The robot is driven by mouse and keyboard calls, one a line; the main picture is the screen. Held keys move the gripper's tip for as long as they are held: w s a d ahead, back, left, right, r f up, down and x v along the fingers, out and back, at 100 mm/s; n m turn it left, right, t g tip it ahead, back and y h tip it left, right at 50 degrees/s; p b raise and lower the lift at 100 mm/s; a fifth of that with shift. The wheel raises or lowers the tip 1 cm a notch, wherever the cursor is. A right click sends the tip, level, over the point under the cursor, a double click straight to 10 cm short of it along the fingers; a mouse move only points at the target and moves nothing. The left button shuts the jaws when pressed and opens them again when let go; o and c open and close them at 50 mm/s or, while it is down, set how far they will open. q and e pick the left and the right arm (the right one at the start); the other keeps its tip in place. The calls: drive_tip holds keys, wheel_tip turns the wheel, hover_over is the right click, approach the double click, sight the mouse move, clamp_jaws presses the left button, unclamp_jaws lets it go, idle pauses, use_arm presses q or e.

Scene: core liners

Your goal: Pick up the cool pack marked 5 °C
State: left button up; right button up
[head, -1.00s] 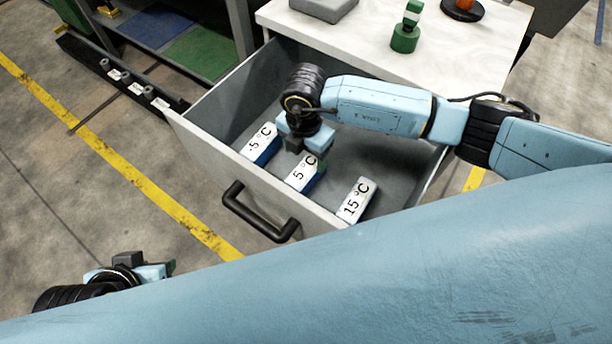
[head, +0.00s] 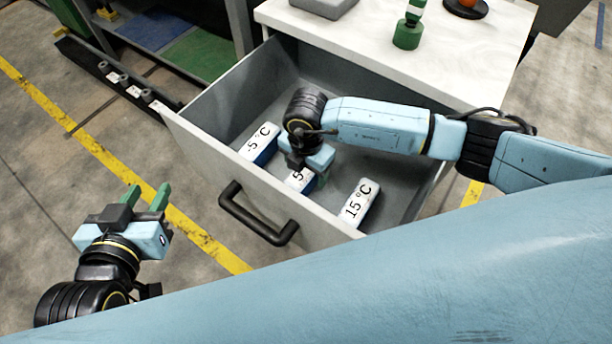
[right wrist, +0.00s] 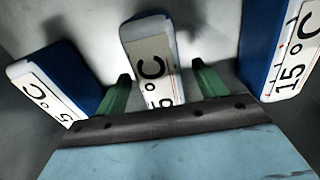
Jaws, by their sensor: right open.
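The cool pack marked 5 °C (head: 299,181) stands in the open drawer between two others, a blue pack with a white label face. My right gripper is over it and hides much of it in the head view. In the right wrist view the 5 °C pack (right wrist: 152,60) lies between the two green fingers of the open right gripper (right wrist: 160,90), with a gap on each side. My left gripper (head: 148,197) is open and empty, outside the drawer at the lower left.
The pack marked -5 °C (head: 260,143) is left of it and the 15 °C pack (head: 359,203) right, both in the grey drawer (head: 270,190). The drawer has a black handle (head: 258,216). A white worktop (head: 365,45) is behind, with a green object (head: 407,34).

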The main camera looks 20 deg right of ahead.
drive_tip(key=c, duration=1.3)
drive_tip(key=shift+c, duration=0.2)
drive_tip(key=shift+r, duration=0.1)
